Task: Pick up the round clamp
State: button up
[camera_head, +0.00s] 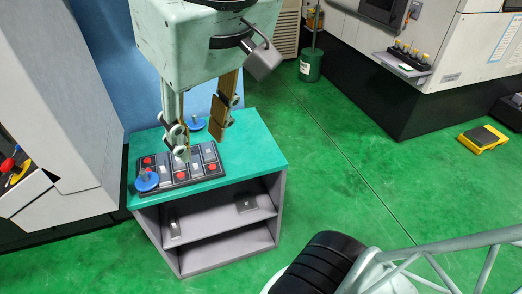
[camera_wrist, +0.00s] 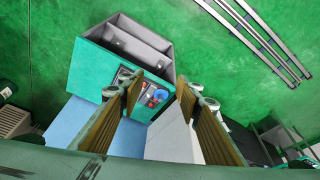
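A round blue piece with a pale upright pin (camera_head: 147,180) sits at the front left corner of the green-topped cabinet, by the tray's left end. A second round blue piece (camera_head: 196,124) lies behind the tray. I cannot tell which of them is the round clamp. A blue round piece (camera_wrist: 161,95) also shows between my fingers in the wrist view. My gripper (camera_head: 200,142) is open and empty, pointing down above the cabinet top. Its two fingers stand apart in the wrist view (camera_wrist: 157,92), and the left one hides part of the tray.
A black tray (camera_head: 178,186) holds several red and grey pieces in compartments. The cabinet (camera_head: 262,138) has open shelves with small dark parts. Pale machines stand at left and upper right. Green floor is free to the right; a yellow step (camera_head: 482,139) lies there.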

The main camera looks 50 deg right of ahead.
jog(key=w+d+m+h+b, duration=0.1)
jog(key=w+d+m, duration=0.35)
jog(key=w, duration=1.15)
jog(key=m+g+h+b, duration=0.3)
jog(key=m+b, duration=0.2)
jog(key=m, duration=0.5)
send_over(193, 115)
jog(key=s+a, duration=0.2)
jog(key=a, duration=0.3)
notch_tip(193, 115, down, 33)
jog(key=shift+w+f, duration=0.15)
jog(key=shift+w, duration=0.1)
jog(key=shift+d+n, duration=0.1)
jog(key=shift+n, duration=0.15)
jog(key=shift+x, duration=4.3)
jog(key=shift+w, duration=0.1)
jog(key=shift+t, duration=0.3)
jog(key=shift+x, duration=2.6)
